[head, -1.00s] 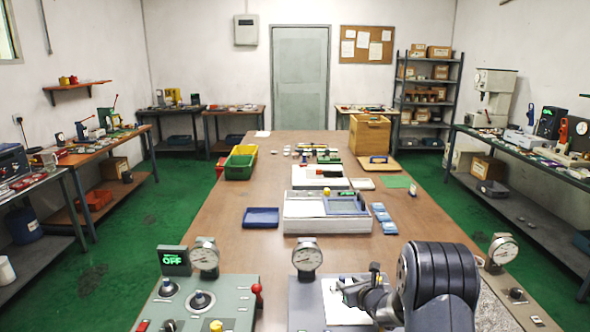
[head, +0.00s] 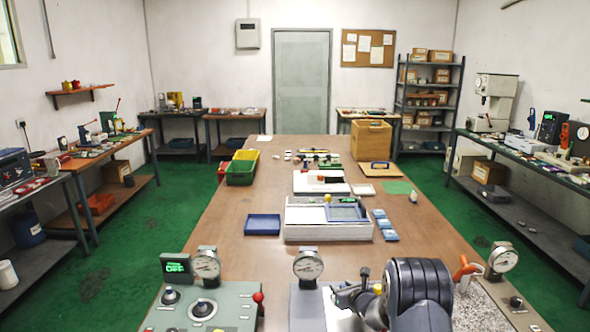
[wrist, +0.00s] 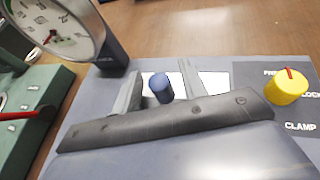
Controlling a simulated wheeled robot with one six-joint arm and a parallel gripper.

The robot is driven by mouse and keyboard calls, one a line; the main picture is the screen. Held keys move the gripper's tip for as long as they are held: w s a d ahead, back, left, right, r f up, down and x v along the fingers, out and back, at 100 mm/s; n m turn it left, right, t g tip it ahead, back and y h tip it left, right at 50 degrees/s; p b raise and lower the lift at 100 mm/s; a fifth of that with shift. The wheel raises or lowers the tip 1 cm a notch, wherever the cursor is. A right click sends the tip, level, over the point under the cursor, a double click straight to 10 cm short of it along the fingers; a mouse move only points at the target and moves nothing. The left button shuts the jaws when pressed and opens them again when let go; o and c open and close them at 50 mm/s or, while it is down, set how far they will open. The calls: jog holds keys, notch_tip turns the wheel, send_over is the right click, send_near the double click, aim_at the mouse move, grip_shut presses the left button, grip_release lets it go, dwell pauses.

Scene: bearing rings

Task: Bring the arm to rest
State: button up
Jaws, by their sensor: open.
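My gripper (head: 343,296) is at the lower right of centre in the head view, low over the front grey fixture panel (head: 303,305). My black arm links stand just right of it. In the wrist view my two grey fingers (wrist: 161,86) are apart. A blue cylinder (wrist: 162,92) shows between them in the picture; I cannot tell whether they touch it. The dark bar of my gripper's body hides part of the panel.
A dial gauge (head: 308,265) stands close behind my gripper, and another gauge (head: 206,264) rises from the green panel (head: 240,316) at left. A yellow knob (wrist: 286,87) sits on the grey panel. An orange handle (head: 465,268) stands right of my arm. Bare tabletop (head: 225,200) lies beyond.

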jog(key=shift+f+b, duration=0.1)
jog(key=shift+b, duration=0.3)
jog(key=shift+s+d, duration=0.15)
jog(key=shift+s, duration=0.05)
jog(key=b+v, duration=0.3)
jog(key=v, duration=0.6)
jog(key=shift+s+r, duration=0.25)
jog(key=shift+s, duration=0.05)
jog(key=shift+s+r, duration=0.1)
jog(key=p+x, duration=0.3)
jog(key=x, duration=0.6)
jog(key=shift+w, duration=0.4)
jog(key=shift+w+p, duration=0.25)
jog(key=shift+p, duration=0.2)
jog(key=shift+s+p, duration=0.1)
jog(key=shift+p, duration=0.75)
jog(key=shift+p, duration=0.9)
